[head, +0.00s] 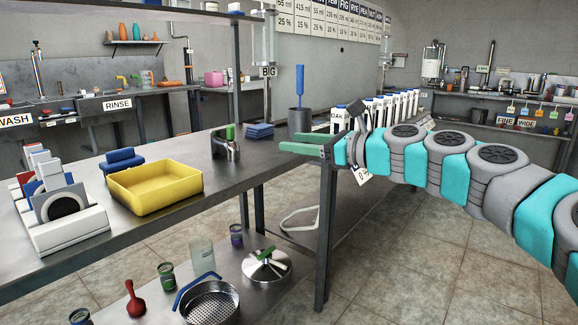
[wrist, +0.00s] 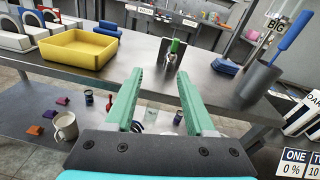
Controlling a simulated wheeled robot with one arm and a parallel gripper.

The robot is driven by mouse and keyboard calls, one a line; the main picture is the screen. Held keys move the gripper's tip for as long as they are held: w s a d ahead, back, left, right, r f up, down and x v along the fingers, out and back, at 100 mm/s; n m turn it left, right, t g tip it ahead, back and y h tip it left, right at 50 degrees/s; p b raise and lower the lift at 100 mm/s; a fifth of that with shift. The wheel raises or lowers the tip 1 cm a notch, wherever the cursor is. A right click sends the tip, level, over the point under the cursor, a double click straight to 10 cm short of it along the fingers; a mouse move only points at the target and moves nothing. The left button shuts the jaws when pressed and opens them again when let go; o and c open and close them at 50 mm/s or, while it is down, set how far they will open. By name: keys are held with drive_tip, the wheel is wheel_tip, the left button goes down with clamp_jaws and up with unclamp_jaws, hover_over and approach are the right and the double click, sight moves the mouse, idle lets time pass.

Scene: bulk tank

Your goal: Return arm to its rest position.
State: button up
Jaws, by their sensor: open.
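My gripper (head: 305,149) has green fingers and is at the end of my teal and grey arm, which reaches in from the right in the head view. The fingers are spread apart with nothing between them. In the wrist view my gripper (wrist: 163,100) points over the edge of the steel bench, with the lower shelf seen between and below the fingers. In the head view it is near the bench's right end, right of a metal holder with a green-handled item (head: 230,140). That holder also shows ahead of the fingers in the wrist view (wrist: 174,56).
A yellow tray (head: 155,187), a blue sponge-like block (head: 121,160) and a grey pot with a blue-handled tool (head: 300,118) stand on the bench (head: 190,222). White labelled cartons (head: 340,118) stand behind my gripper. A strainer (head: 208,302) and a lidded pan (head: 265,268) sit on the shelf. Floor is free at right.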

drive_tip(key=s+a+f+n+g+h, duration=0.3)
drive_tip(key=s+f+n, duration=0.4)
drive_tip(key=s, duration=0.3)
drive_tip(key=s+a+f+n+g+h, duration=0.2)
drive_tip(key=s+a+f+n+g, duration=0.1)
drive_tip(key=s+f+n, duration=0.6)
drive_tip(key=s+d+f+n+g+h+p, duration=0.1)
drive_tip(key=s+d+f+n+g+h, duration=0.1)
drive_tip(key=s+d+f, duration=0.5)
drive_tip(key=s+d+f+n+g+h, duration=0.3)
drive_tip(key=s+d+f+n+h, duration=0.2)
drive_tip(key=s+d+f, duration=0.3)
drive_tip(key=s+d+h, duration=0.1)
drive_tip(key=s+d, duration=0.2)
drive_tip(key=s, duration=0.4)
drive_tip(key=shift+s+h+p, duration=0.2)
drive_tip(key=shift+h+p, duration=0.15)
drive_tip(key=shift+h, duration=0.05)
drive_tip(key=shift+f, duration=0.1)
